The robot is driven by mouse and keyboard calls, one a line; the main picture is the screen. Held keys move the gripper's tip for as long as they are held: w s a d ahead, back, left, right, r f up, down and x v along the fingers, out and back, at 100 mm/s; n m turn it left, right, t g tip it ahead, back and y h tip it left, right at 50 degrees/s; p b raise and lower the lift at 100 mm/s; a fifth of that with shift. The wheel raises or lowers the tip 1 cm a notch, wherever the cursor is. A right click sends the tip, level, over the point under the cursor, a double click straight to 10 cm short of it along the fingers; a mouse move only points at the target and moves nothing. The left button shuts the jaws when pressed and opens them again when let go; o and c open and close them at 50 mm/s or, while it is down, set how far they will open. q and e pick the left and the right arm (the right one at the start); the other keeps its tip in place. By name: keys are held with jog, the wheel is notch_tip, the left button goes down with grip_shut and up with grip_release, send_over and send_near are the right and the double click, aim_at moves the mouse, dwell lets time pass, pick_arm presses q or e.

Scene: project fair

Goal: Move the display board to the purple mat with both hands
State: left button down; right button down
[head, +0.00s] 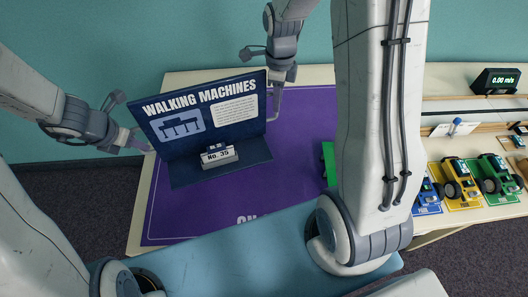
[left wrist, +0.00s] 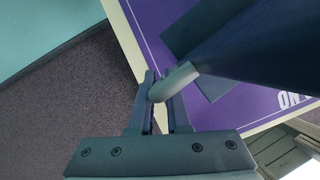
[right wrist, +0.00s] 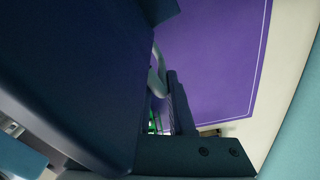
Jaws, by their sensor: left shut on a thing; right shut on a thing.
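The dark blue display board (head: 208,113), lettered "WALKING MACHINES", stands upright over the purple mat (head: 300,160). I cannot tell whether the base touches the mat. My left gripper (head: 148,147) is shut on a handle at the board's left edge; the pale handle (left wrist: 176,80) shows between its fingers in the left wrist view. My right gripper (head: 274,112) is shut at the board's right edge, where a handle (right wrist: 157,75) shows in the right wrist view. The board hides part of that grip.
The mat lies on a cream table (head: 143,215) against a teal wall. A green object (head: 329,160) stands on the mat's right, partly behind my arm. Toy vehicles (head: 461,183) and a "0.00 m/s" display (head: 495,81) are on the table at right.

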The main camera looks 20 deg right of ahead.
aim_at(145, 152)
pick_arm(q)
jog(key=shift+d, duration=0.2)
pick_arm(e)
jog(key=shift+a, duration=0.15)
pick_arm(q)
jog(key=shift+f, duration=0.1)
pick_arm(e)
jog(key=shift+f, duration=0.1)
